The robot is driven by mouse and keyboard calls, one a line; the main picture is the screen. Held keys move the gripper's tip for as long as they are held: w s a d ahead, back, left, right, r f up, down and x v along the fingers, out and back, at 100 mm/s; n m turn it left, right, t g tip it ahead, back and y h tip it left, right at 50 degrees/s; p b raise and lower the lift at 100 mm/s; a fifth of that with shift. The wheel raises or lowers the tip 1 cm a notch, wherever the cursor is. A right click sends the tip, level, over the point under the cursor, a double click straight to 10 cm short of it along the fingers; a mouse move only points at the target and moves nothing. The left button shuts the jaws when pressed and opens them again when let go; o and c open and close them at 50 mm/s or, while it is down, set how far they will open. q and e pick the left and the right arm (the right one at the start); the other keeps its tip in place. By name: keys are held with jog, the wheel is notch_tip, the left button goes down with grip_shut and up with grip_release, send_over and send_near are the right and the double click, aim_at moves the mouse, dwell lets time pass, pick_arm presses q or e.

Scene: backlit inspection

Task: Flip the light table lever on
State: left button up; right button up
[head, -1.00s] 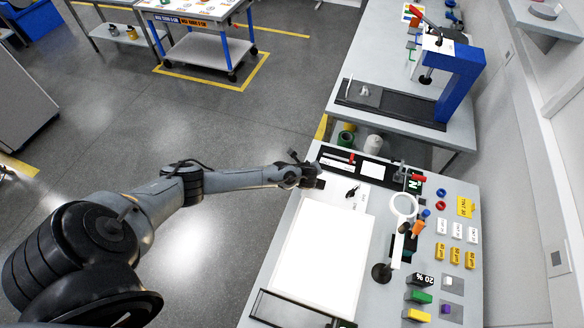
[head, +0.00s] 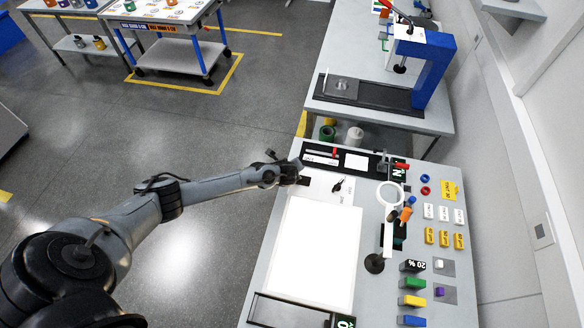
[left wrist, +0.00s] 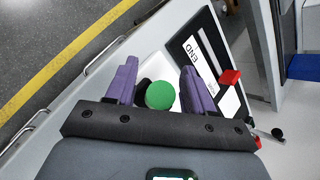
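The light table's panel (head: 315,250) glows white on the workbench in the head view. My left gripper (head: 299,174) is over the bench's left edge, just beyond the panel's far left corner. In the left wrist view its two purple fingers (left wrist: 160,88) are apart. A round green knob (left wrist: 160,95) shows between them, with a dark part beside it; I cannot tell whether the fingers touch it. It may be the lever's end; the lever's body is hidden in the head view. A small black part (head: 338,186) lies on a white plate right of the gripper. My right gripper is not in view.
A black-framed tray (head: 375,176) with a red piece lies beyond the gripper. A ring magnifier (head: 390,194) stands right of the panel, near coloured blocks (head: 411,300) and labels. A second bench with a blue press (head: 433,70) stands behind. Open floor lies left.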

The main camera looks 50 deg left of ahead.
pick_arm(q)
jog(key=p+v, duration=0.1)
jog(key=v, duration=0.9)
jog(key=shift+s+d+r, duration=0.15)
jog(key=shift+s+r, duration=0.1)
jog(key=shift+s, duration=0.1)
dwell(0.3)
